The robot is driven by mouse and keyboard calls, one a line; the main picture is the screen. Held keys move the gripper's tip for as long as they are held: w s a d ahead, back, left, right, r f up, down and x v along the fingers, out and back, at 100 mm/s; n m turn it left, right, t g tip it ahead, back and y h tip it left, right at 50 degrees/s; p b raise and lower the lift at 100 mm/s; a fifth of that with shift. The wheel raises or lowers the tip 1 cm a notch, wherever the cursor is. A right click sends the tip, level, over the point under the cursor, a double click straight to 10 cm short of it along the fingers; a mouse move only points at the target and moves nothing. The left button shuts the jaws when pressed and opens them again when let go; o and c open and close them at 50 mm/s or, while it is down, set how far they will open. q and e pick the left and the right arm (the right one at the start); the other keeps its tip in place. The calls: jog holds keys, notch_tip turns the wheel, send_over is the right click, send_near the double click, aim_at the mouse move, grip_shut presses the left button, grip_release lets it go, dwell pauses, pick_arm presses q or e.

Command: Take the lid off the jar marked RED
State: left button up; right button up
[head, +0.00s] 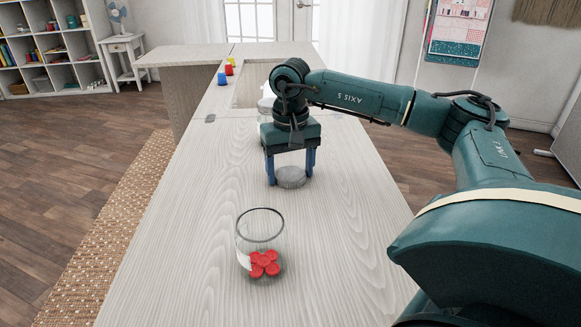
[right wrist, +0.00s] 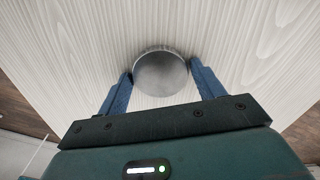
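A clear glass jar (head: 259,235) with red buttons (head: 264,264) inside stands upright on the table, its mouth uncovered. A white label shows at its left side, but I cannot read it. A round grey lid (head: 291,178) lies flat on the table beyond the jar. My right gripper (head: 290,180) points down over the lid, its blue fingers on either side of it with small gaps. In the right wrist view the lid (right wrist: 161,74) sits between the open fingertips (right wrist: 160,74). My left gripper is out of view.
A pale, partly hidden object (head: 266,101) stands behind my right gripper. Blue, red and yellow spools (head: 229,69) stand farther back near a recess (head: 248,95) in the tabletop. The wooden table (head: 170,245) is clear around the jar.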

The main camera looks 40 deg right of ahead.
aim_at(290, 174)
jog(key=shift+o, duration=1.2)
pick_arm(q)
jog(key=p, duration=0.1)
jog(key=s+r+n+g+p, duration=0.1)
jog(key=p, duration=0.1)
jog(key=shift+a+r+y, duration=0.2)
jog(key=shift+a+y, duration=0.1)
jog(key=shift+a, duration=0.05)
pick_arm(e)
notch_tip(290, 174, up, 12)
jog(key=shift+r, duration=0.2)
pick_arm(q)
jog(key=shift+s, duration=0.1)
